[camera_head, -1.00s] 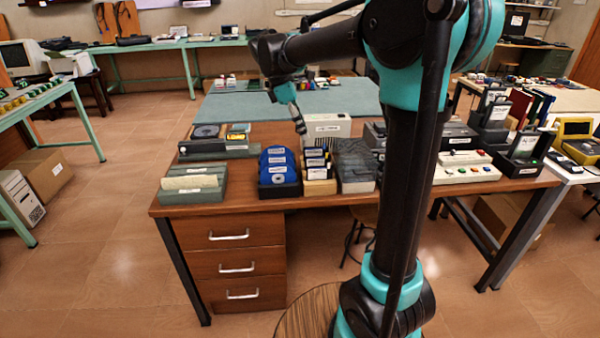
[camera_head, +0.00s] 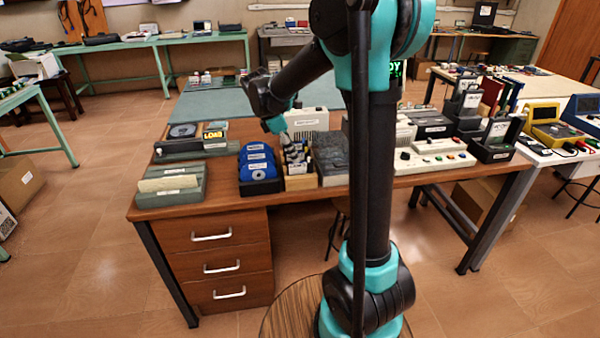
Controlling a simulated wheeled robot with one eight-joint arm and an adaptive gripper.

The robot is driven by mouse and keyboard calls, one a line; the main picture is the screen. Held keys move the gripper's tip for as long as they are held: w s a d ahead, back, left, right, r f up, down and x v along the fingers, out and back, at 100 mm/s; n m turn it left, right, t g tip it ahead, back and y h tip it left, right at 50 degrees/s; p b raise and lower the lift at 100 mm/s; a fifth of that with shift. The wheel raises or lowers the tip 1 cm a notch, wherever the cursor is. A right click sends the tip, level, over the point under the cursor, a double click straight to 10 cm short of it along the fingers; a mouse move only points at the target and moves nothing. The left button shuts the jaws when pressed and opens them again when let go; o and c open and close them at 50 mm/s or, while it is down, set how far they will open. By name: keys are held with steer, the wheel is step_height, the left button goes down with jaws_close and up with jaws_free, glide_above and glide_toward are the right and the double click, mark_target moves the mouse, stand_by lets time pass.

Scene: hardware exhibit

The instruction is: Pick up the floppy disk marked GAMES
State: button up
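A light wooden box (camera_head: 300,183) on the brown desk holds several upright dark disks with pale labels (camera_head: 296,157). A dark box beside it on the left holds several blue disks (camera_head: 259,161) with white labels. The labels are too small to read, so I cannot tell which disk is marked GAMES. My gripper (camera_head: 287,139) points down at the top of the wooden box, at or just above the disks. Its fingers are small and partly lost against the disks, so I cannot tell whether they are open or touch anything.
A grey textured box (camera_head: 331,168) stands right of the wooden box. My arm's upright part hides some of the desk.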

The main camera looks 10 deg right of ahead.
mark_target(300, 171)
steer(key=shift+x, duration=2.4)
steer(key=shift+s+r, duration=0.1)
jaws_close()
